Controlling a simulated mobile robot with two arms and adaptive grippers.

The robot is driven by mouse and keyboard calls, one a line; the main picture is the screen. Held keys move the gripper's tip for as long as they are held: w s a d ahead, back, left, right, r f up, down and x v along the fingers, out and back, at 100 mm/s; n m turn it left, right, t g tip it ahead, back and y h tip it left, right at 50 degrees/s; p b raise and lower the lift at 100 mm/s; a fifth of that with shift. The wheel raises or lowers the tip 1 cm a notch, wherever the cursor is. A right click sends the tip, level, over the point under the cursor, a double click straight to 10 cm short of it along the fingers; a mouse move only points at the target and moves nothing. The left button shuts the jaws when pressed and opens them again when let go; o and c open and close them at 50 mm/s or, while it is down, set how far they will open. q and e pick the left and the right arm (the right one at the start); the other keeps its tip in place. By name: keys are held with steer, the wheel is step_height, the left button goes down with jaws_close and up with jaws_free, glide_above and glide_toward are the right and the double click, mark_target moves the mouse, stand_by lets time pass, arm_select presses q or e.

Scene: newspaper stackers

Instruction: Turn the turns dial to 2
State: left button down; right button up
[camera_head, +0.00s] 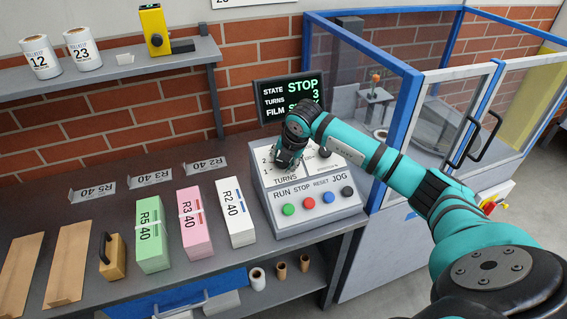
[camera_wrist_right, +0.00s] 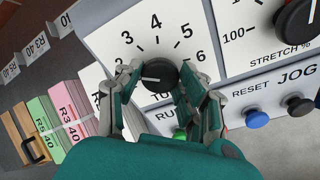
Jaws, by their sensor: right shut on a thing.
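The control box (camera_head: 330,205) stands on the bench. Its sloped white face carries the turns dial, a black knob (camera_wrist_right: 157,75) with a white pointer line. The numbers 3 to 6 show around it in the wrist view; the left part of the scale is partly hidden. The pointer lies toward the left, on the low-number side; the exact mark is hard to tell. My right gripper (camera_head: 287,166) has its fingers on both sides of the knob and is shut on it. The display (camera_head: 290,95) reads STATE STOP and TURNS 3; the FILM line is partly covered by my arm. My left gripper is not in view.
A second dial, STRETCH % (camera_wrist_right: 298,20), sits right of the turns dial. Below are the RUN (camera_head: 289,209), STOP (camera_head: 309,203), RESET (camera_head: 328,197) and JOG (camera_head: 347,191) buttons. Green, pink and white stacks stand left of the box. A blue-framed enclosure (camera_head: 385,150) stands at right.

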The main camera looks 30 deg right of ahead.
steer(key=shift+n, duration=0.3)
steer(key=o, duration=1.2)
steer(key=shift+s+r, duration=0.1)
steer(key=shift+r, duration=0.15)
steer(key=v, duration=1.1)
steer(key=shift+s+r, duration=0.1)
steer(key=shift+r, duration=0.15)
